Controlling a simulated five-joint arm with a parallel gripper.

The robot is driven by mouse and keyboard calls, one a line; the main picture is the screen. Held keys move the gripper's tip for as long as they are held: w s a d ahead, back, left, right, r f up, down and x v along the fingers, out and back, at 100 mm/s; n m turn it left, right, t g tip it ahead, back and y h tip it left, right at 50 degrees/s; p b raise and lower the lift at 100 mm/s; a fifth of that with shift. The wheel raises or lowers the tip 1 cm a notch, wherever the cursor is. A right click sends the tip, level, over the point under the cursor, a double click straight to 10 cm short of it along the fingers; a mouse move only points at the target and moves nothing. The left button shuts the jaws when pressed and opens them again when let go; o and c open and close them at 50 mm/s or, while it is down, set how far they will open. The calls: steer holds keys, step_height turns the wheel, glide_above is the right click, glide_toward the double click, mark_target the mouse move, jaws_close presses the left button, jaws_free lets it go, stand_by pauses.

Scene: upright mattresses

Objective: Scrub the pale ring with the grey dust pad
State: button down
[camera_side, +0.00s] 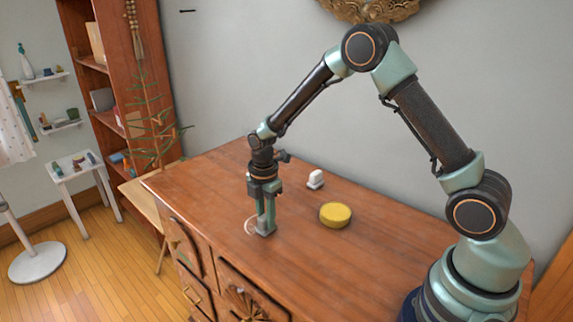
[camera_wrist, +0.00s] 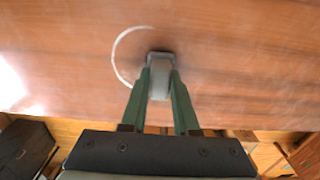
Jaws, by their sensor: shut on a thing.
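The pale ring (camera_side: 249,226) is a thin whitish circle on the wooden dresser top, near its front edge. In the wrist view the ring (camera_wrist: 116,60) shows as an arc; its right part is hidden or cannot be made out. My gripper (camera_side: 265,226) points down at the ring's right side. It is shut on the grey dust pad (camera_side: 268,231), a small block between the fingertips. The pad also shows in the wrist view (camera_wrist: 160,88), overlapping the ring's right side. The pad appears to be at the wood surface, but I cannot tell for certain that it touches.
A round yellow thing (camera_side: 335,215) sits on the dresser (camera_side: 390,236) to the right of my gripper. A small white object (camera_side: 315,179) stands behind it. The dresser's front edge is close to the ring. The top's back left is clear.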

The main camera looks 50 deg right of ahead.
steer(key=shift+a, duration=0.9)
steer(key=shift+d, duration=2.5)
steer(key=shift+a, duration=0.1)
steer(key=shift+a, duration=2.4)
steer(key=shift+w+d, duration=1.05)
steer(key=shift+d, duration=0.25)
steer(key=shift+w+d, duration=1)
steer(key=shift+d, duration=0.25)
